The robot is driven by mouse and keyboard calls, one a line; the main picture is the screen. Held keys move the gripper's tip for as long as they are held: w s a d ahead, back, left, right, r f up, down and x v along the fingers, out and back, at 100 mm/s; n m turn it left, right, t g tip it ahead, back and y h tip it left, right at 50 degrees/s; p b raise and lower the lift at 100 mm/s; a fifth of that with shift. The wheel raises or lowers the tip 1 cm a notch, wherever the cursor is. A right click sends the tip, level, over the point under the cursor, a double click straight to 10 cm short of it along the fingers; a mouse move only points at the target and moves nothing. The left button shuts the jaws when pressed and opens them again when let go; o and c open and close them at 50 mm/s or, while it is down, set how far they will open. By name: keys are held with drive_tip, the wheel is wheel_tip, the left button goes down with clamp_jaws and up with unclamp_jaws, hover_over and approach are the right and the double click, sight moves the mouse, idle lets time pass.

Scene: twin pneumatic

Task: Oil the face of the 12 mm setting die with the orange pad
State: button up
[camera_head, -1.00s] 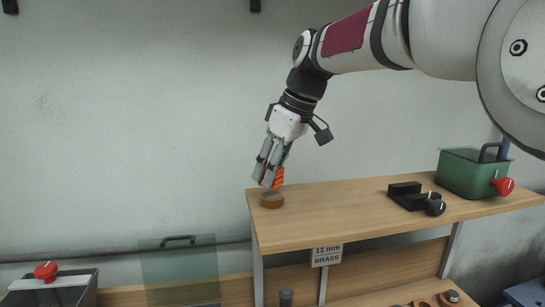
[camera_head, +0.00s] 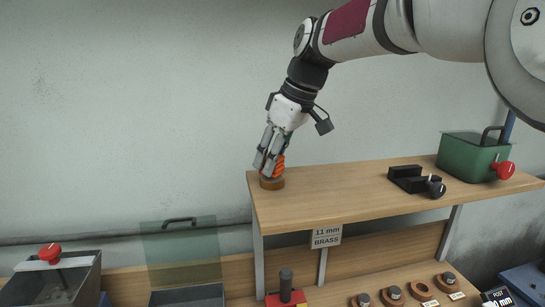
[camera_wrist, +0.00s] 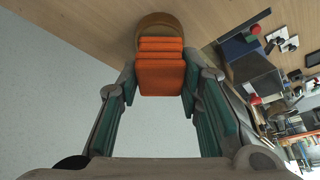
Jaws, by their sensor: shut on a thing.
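My gripper (camera_head: 268,164) points down, shut on the ribbed orange pad (camera_head: 280,166). In the wrist view the pad (camera_wrist: 162,68) sits between the two fingers. Its lower end is over a round brown dish (camera_head: 272,184) at the left end of the upper shelf. It appears to meet or enter the dish; exact contact is hidden. The dish rim also shows behind the pad in the wrist view (camera_wrist: 160,20). Several round brown pieces with metal centres, perhaps the setting dies (camera_head: 395,297), stand on the lower bench. I cannot tell which is 12 mm.
The wooden upper shelf (camera_head: 330,200) carries a black fixture (camera_head: 414,180) and a green box (camera_head: 474,157) with a red knob. An "11 mm BRASS" sign (camera_head: 326,236) hangs at its front. Below are a red block with a dark post (camera_head: 286,290) and a translucent panel (camera_head: 180,250).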

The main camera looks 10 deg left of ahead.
drive_tip(key=shift+f, duration=0.55)
idle(0.9)
drive_tip(key=shift+r, duration=3.55)
drive_tip(key=shift+s, duration=0.1)
